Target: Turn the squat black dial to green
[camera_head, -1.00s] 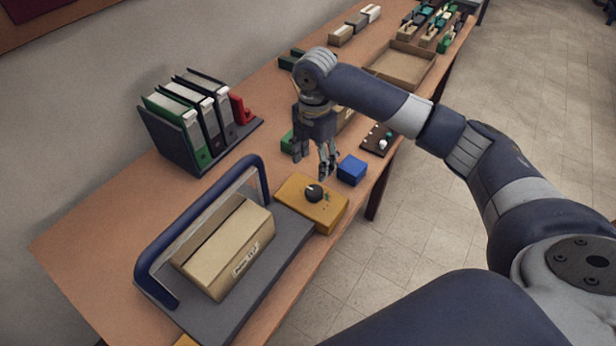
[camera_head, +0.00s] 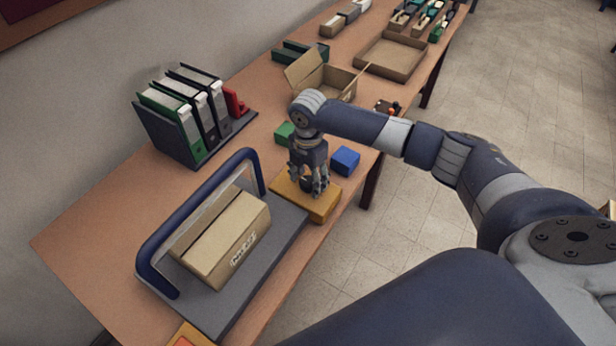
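The squat black dial (camera_head: 306,184) sits on top of a yellow-orange box (camera_head: 318,208) near the table's front edge. My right gripper (camera_head: 308,188) points down over the box, with its fingers around or just above the dial. The fingers mostly hide the dial, so I cannot tell whether they touch it. The green mark and the dial's pointer are hidden. My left gripper is out of view.
A blue block (camera_head: 345,160) stands close to the right of my gripper, and a green block (camera_head: 284,133) is behind it. A grey stand with a blue arch (camera_head: 160,262) and a carton (camera_head: 228,240) is at left. An open cardboard box (camera_head: 340,82) stands further back.

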